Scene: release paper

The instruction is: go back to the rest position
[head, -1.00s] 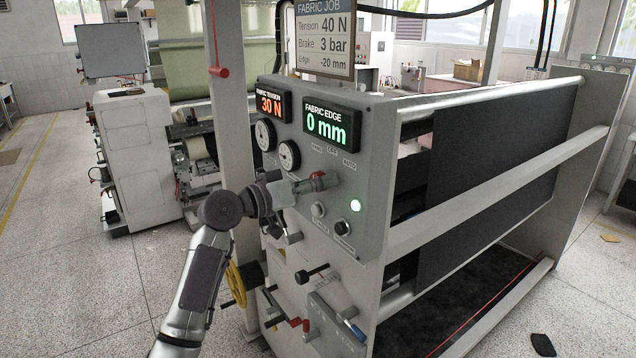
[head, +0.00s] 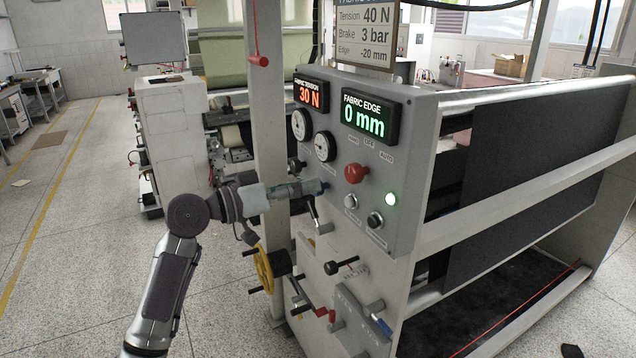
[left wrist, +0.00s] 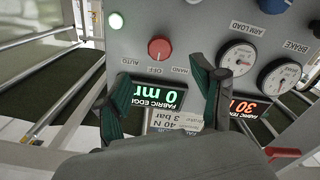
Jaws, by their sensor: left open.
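My left gripper (head: 298,189) is in front of the grey control panel (head: 410,215), to the left of the red knob (head: 356,173). Its fingers are open and empty, apart from the knob. In the left wrist view the two green-padded fingers (left wrist: 160,75) are spread, and the red knob (left wrist: 160,49) shows beyond them, near the labels AUTO, OFF and HAND. I cannot tell which label the knob points to. The tension display (head: 311,94) reads 30 N and the fabric edge display (head: 366,118) reads 0 mm. My right gripper is not in view.
Below my left arm are a yellow handwheel (head: 264,270) and several levers. A white post (head: 265,130) stands behind the gripper. Open floor (head: 75,250) lies to the left.

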